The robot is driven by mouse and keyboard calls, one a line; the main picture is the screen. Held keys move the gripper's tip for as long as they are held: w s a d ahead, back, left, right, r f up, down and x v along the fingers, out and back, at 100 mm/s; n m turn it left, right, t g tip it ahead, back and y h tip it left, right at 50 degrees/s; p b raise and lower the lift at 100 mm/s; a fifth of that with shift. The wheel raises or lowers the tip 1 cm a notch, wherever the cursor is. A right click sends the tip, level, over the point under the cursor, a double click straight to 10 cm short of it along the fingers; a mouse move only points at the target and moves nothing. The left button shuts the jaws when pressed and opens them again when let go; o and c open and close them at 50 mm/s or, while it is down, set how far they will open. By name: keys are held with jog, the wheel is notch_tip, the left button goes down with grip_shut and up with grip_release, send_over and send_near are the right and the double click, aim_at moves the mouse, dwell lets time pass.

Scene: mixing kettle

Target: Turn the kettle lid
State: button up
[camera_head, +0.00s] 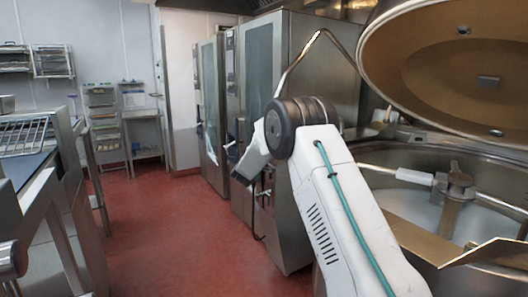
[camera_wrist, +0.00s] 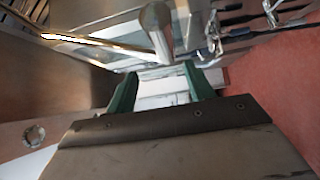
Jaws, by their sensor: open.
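The kettle lid (camera_head: 455,62) is a large round metal lid, raised and tilted open at the upper right of the head view. Below it the open kettle (camera_head: 347,152) shows a mixing arm (camera_head: 455,185) inside. My gripper (camera_wrist: 162,74) shows in the wrist view with its two green fingers apart and nothing clearly between them. A rounded metal bar (camera_wrist: 157,32) stands just beyond the fingertips; I cannot tell whether it belongs to the lid. In the head view my white arm reaches left of the kettle, and my fingers cannot be made out.
A bent metal pipe (camera_head: 322,38) rises behind my arm. Tall steel cabinets (camera_head: 292,62) stand behind it. A steel rack and counter (camera_head: 62,160) stand at the left. The red floor (camera_head: 165,230) between is clear.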

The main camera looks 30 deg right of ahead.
jog(key=shift+g+h, duration=0.3)
jog(key=shift+h, duration=0.2)
jog(key=x, duration=0.5)
jog(key=f+x, duration=0.1)
jog(key=x, duration=0.2)
jog(key=shift+d, duration=0.45)
